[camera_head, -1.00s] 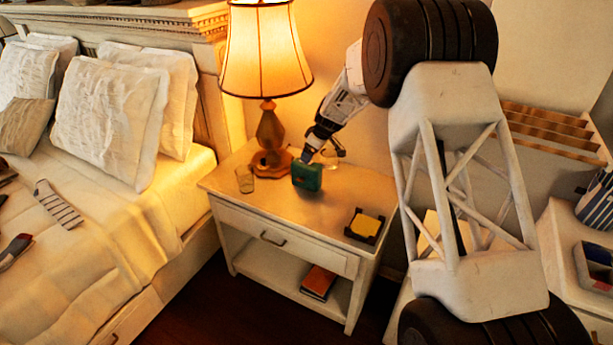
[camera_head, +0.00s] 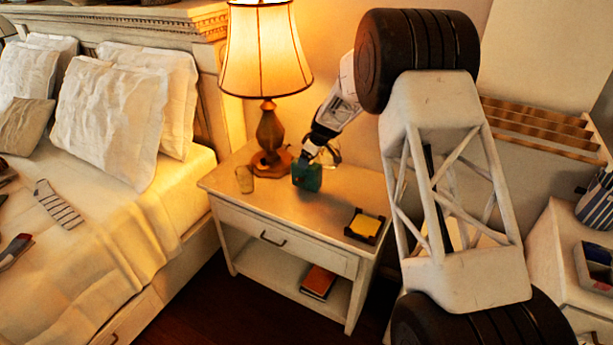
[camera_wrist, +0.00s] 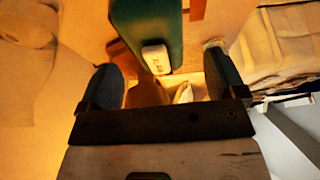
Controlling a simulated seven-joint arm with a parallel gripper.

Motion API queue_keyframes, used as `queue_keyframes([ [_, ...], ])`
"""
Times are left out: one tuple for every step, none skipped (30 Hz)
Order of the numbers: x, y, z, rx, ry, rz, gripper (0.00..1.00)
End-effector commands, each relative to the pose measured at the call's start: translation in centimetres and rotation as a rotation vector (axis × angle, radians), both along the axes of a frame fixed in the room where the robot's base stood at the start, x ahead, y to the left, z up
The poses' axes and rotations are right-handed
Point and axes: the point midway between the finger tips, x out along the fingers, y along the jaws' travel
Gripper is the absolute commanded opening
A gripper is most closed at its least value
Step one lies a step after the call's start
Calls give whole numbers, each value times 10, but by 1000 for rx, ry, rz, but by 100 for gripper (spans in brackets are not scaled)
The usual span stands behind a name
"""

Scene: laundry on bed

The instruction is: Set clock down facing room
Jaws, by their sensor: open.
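The clock is a small green box (camera_head: 307,176) that stands upright on the nightstand top (camera_head: 343,194), in front of the lamp and right of the glass. In the wrist view the green clock (camera_wrist: 148,30) shows at the top with a small white part on its near side. My gripper (camera_head: 312,154) is just behind and above the clock in the head view. In the wrist view the two dark fingers of my gripper (camera_wrist: 165,82) are apart, with nothing clearly held between them. The clock's face is not clearly visible.
A lit lamp (camera_head: 268,140) stands behind the clock, and a glass (camera_head: 244,179) is to its left. A dark tray with yellow notes (camera_head: 365,226) sits at the nightstand's front right. The bed (camera_head: 110,230) is on the left.

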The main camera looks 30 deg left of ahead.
Motion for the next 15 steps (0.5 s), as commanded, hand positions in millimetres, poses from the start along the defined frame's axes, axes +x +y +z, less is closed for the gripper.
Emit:
queue_keyframes([
  [0, 2, -4, -1, 1, 0, 89],
  [0, 3, -6, -1, 1, 0, 89],
  [1, 4, -9, -1, 1, 0, 89],
  [1, 6, -11, 0, 1, 0, 89],
  [1, 7, -13, 0, 0, 0, 89],
  [2, 9, -17, 0, 0, 0, 89],
  [2, 10, -19, 0, 0, 0, 89],
  [2, 11, -21, 0, 0, 0, 89],
  [2, 13, -25, 0, 0, 0, 89],
  [2, 14, -28, 0, 0, 0, 89],
  [2, 15, -30, 0, 0, 0, 89],
  [2, 16, -33, 0, 0, 0, 89],
  [2, 17, -35, 0, 0, 0, 89],
  [2, 18, -37, 0, 0, 0, 89],
  [2, 18, -38, 0, 0, 0, 89],
])
